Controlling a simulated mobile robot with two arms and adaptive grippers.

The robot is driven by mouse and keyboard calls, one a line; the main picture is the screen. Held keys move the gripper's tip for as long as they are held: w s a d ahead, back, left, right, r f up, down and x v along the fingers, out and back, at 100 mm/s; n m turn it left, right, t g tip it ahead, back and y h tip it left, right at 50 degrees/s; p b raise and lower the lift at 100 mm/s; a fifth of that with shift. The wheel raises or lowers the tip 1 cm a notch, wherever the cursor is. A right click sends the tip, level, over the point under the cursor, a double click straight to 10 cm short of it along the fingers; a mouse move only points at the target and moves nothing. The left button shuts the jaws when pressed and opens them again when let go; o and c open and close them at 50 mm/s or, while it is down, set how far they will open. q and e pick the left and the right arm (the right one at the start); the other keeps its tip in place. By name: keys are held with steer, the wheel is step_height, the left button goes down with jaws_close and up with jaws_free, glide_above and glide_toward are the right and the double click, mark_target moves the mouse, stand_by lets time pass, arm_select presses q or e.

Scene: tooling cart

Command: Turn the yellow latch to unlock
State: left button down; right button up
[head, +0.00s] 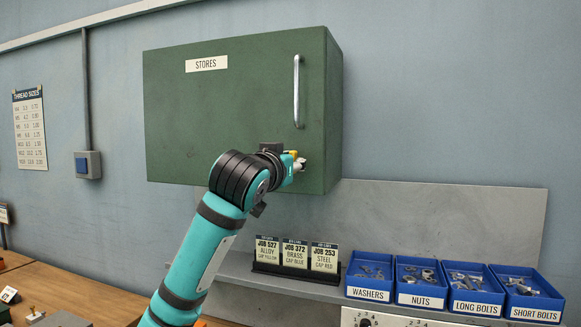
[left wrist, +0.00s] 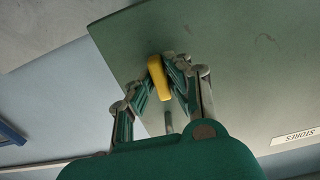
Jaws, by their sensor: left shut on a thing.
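The green STORES cabinet (head: 230,110) hangs on the wall with its door shut. The yellow latch (left wrist: 158,78) is on the door's lower right part, below the silver handle (head: 297,92). In the head view only a small bit of the latch (head: 294,153) shows beside my gripper. My left gripper (head: 299,163) is at the latch. In the left wrist view its fingers (left wrist: 162,82) are shut on the latch, one on each side. The latch's base is partly hidden. My right gripper is in neither view.
A shelf below the cabinet holds a stand of job cards (head: 295,255) and blue bins (head: 420,283) of washers, nuts and bolts. A wooden bench (head: 80,290) is at the lower left. The wall right of the cabinet is clear.

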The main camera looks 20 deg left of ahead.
arm_select(q)
steer(key=shift+r+n, duration=0.25)
steer(key=shift+n, duration=0.05)
steer(key=c, duration=1.5)
jaws_free()
steer(key=shift+o, duration=0.9)
steer(key=shift+w+f, duration=0.15)
steer(key=shift+f, duration=0.05)
steer(key=s, duration=1.2)
steer(key=shift+a, duration=0.2)
